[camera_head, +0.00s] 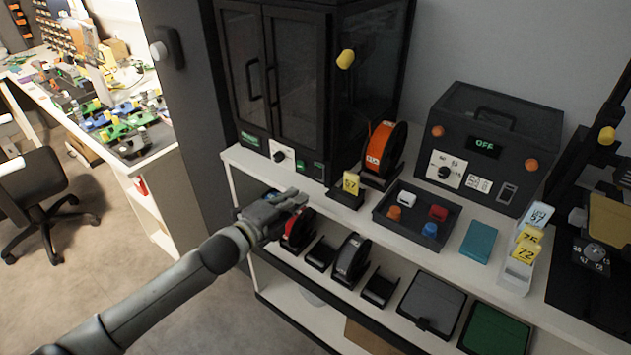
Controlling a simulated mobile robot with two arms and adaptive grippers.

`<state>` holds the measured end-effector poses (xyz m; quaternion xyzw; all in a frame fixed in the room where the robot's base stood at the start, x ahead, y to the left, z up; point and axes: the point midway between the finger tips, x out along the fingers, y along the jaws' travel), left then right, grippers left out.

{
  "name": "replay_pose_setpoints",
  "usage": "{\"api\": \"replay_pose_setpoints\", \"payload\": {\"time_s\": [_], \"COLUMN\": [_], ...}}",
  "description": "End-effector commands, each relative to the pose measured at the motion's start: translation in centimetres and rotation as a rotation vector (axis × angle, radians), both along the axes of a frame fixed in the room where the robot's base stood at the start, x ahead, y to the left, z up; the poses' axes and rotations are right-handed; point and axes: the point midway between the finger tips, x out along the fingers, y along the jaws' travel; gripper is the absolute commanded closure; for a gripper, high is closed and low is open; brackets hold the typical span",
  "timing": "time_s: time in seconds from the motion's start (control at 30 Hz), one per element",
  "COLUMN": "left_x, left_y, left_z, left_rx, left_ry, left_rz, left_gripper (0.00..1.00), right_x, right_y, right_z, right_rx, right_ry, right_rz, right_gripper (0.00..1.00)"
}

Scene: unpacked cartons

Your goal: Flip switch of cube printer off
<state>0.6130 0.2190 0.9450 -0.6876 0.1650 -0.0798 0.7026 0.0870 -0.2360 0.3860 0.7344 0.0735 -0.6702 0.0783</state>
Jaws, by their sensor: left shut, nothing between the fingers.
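A tall black box-shaped machine with two dark glass doors (285,70), which looks like the cube printer, stands at the left end of the white shelf. Its lower front panel has a round dial (279,156), a green-lit label at left and a small green-lit element (318,169), possibly the switch, at right. My left gripper (303,199) is shut and empty. In the picture it shows below this panel, in front of the shelf edge, apart from the printer. My right gripper is not in view.
A black box (497,135) reading OFF stands on the shelf at right. An orange spool (382,150), a yellow 67 card (350,183) and a tray (395,225) of small blocks stand between. A lower shelf holds spools and boxes. A chair (35,185) stands at left.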

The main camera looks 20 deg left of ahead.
Motion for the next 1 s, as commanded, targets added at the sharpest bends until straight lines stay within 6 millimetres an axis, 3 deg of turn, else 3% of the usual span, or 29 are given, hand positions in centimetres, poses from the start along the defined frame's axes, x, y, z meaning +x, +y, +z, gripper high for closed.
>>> {"api": "replay_pose_setpoints", "payload": {"time_s": [0.2, 0.43, 0.63, 1.0], "left_x": [3.7, 6.6, 7.8, 8.0], "left_y": [-1.3, -2.4, -2.8, -2.9], "left_z": [-0.3, -0.7, -1.0, -1.1], "left_rx": [-0.001, -0.001, 0.0, 0.0], "left_ry": [-0.001, 0.0, 0.0, 0.001], "left_rz": [0.001, 0.001, 0.0, 0.0], "left_gripper": [1.0, 1.0, 1.0, 1.0], "right_x": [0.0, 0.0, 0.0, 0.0], "right_y": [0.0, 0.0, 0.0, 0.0], "right_z": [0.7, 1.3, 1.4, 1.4], "right_rx": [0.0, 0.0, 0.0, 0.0], "right_ry": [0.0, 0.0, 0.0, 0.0], "right_rz": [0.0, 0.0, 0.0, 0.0], "right_gripper": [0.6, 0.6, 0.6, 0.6]}}
